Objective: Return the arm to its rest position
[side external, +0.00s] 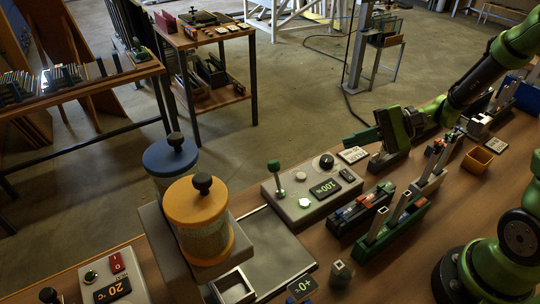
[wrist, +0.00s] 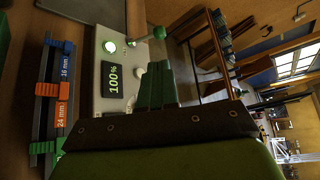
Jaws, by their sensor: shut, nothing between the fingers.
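My gripper (side external: 350,138) is at the end of the green and black arm that reaches in from the right. It hangs in the air above the back part of the workbench, with its fingers pointing left. The fingers are shut with nothing between them. In the wrist view the green fingers (wrist: 157,70) are closed together, beside the grey control box (wrist: 112,60) with its 100% display. In the side external view that control box (side external: 310,195) is below and left of the gripper.
On the workbench (side external: 400,270) stand orange (side external: 198,215) and blue (side external: 170,158) lidded jars at left. Racks of coloured parts (side external: 360,212) stand near the middle. Open floor lies behind the bench.

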